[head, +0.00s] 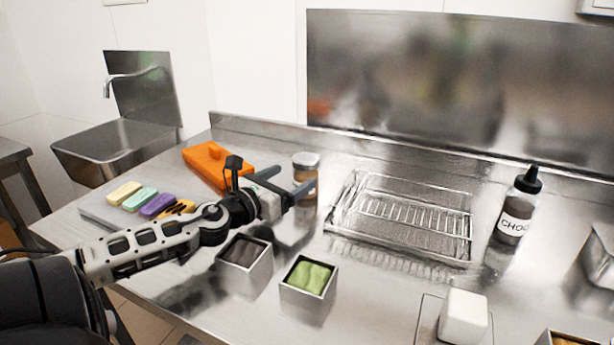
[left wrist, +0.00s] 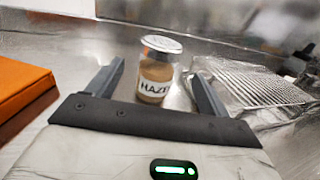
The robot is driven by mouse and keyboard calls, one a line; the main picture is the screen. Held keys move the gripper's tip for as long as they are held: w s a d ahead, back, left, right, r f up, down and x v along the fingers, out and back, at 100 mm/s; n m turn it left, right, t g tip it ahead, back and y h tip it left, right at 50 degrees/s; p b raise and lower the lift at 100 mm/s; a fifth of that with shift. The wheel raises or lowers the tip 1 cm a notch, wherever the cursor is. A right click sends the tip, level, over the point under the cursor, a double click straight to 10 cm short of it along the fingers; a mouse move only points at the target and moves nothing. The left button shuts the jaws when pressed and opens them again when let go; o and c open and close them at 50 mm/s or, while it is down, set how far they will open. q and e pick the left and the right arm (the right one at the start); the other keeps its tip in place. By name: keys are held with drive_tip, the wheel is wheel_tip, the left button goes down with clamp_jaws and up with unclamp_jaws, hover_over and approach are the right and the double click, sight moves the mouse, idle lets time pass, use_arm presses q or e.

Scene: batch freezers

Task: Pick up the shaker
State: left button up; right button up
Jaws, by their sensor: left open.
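The shaker (head: 306,178) is a small jar of tan contents with a silver metal lid, standing upright on the steel counter. In the left wrist view the shaker (left wrist: 156,72) shows a label reading "HAZE", the rest of which is cut off or turned away. My left gripper (head: 300,190) is open, its fingers pointing at the shaker. In the left wrist view the jar stands between and slightly beyond the two fingertips (left wrist: 158,72). I cannot tell whether either finger touches it. My right gripper is not in view.
An orange case (head: 212,165) lies behind my left arm; a wire rack tray (head: 405,215) is right of the shaker. Metal tubs with dark (head: 245,262) and green contents (head: 308,288) stand in front. A choc bottle (head: 517,208) and white block (head: 463,317) are at right.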

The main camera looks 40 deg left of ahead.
sight(297, 169)
use_arm(q)
drive_tip(key=shift+w, duration=0.8)
drive_tip(key=w, duration=0.1)
drive_tip(key=w+r+p, duration=0.1)
drive_tip(key=w, duration=0.1)
drive_tip(key=shift+w+a, duration=0.2)
drive_tip(key=shift+w+f, duration=0.15)
drive_tip(key=shift+w, duration=0.7)
drive_tip(key=shift+c, duration=0.3)
drive_tip(key=c, duration=1)
